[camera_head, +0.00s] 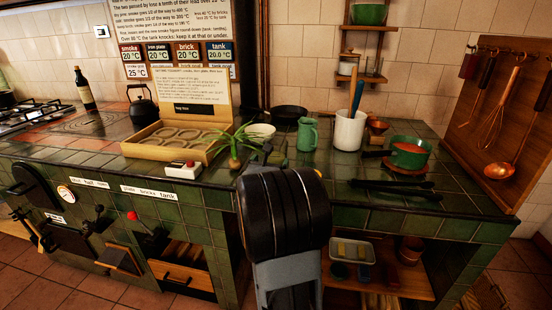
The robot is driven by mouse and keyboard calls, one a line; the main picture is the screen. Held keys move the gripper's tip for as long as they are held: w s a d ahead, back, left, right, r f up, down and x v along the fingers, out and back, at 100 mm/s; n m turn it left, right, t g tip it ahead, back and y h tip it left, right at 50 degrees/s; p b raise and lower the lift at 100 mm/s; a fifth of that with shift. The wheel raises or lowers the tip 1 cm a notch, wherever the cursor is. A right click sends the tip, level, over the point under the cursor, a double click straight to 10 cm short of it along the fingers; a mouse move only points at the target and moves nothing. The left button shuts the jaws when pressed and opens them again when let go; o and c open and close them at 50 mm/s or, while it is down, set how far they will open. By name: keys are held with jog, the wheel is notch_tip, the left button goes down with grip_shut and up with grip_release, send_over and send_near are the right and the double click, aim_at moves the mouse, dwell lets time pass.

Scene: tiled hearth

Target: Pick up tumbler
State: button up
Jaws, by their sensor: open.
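I cannot single out a tumbler with certainty. A green glazed vessel with a handle (307,135) stands upright on the green tiled counter, right of centre. A small dark green upright shape (280,146) stands just left of it, partly hidden and too small to make out. A small clear vessel (371,65) is on the wall shelf. My arm's thick black link fills the lower middle, in front of the counter edge. It hides what lies behind it, and I cannot make out my gripper's fingertips.
A pale bowl (261,130), a potted plant (234,149) and a wooden tray (160,149) are at left. A white utensil crock (349,130), a green saucepan (409,153) and black tongs (396,188) are at right.

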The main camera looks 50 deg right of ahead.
aim_at(272, 159)
jog(key=shift+x, duration=2.8)
jog(key=shift+s, duration=0.1)
jog(key=c, duration=0.9)
jog(key=shift+r, duration=0.1)
jog(key=shift+c, duration=0.3)
jog(key=shift+r, duration=0.1)
